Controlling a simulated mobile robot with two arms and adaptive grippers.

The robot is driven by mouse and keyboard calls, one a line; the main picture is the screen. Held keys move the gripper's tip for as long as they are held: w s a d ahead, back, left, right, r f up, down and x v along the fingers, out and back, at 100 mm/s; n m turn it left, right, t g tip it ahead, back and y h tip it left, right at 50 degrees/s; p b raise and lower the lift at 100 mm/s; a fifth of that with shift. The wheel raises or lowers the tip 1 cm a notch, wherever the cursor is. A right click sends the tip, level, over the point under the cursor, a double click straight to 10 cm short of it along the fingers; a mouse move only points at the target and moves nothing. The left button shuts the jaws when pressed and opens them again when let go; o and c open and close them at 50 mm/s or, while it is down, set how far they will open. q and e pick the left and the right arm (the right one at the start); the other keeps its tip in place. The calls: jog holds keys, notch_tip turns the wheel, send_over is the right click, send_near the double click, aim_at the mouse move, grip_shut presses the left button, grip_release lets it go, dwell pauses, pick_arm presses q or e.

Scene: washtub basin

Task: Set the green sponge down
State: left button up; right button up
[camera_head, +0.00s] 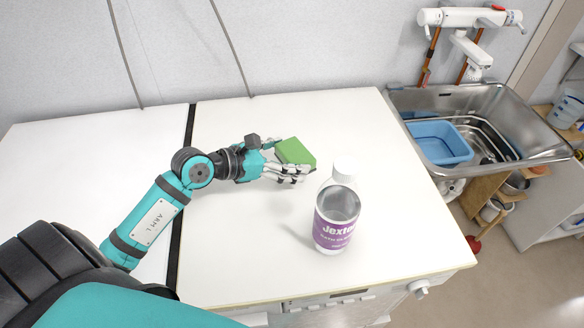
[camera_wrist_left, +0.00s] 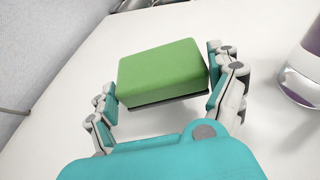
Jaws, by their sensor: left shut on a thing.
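The green sponge (camera_head: 296,152) is a rectangular block with a dark underside, held in my left gripper (camera_head: 290,168) over the white worktop. In the left wrist view the sponge (camera_wrist_left: 163,73) sits between the two fingers of the left gripper (camera_wrist_left: 165,88), which is shut on it. I cannot tell whether the sponge's underside touches the worktop. My right gripper is not in view.
A clear bottle with a purple label (camera_head: 335,222) stands on the white worktop (camera_head: 395,205), just right of and nearer than the sponge. A metal sink (camera_head: 500,108) with a blue basin (camera_head: 441,140) is at the right. The worktop behind the sponge is clear.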

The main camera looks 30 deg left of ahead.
pick_arm(q)
jog(key=shift+f, duration=0.45)
notch_tip(320, 180, down, 3)
jog(key=shift+f, duration=0.25)
jog(key=shift+w+f, duration=0.1)
jog(key=shift+f, duration=0.1)
jog(key=o, duration=0.6)
jog(key=shift+o, duration=0.2)
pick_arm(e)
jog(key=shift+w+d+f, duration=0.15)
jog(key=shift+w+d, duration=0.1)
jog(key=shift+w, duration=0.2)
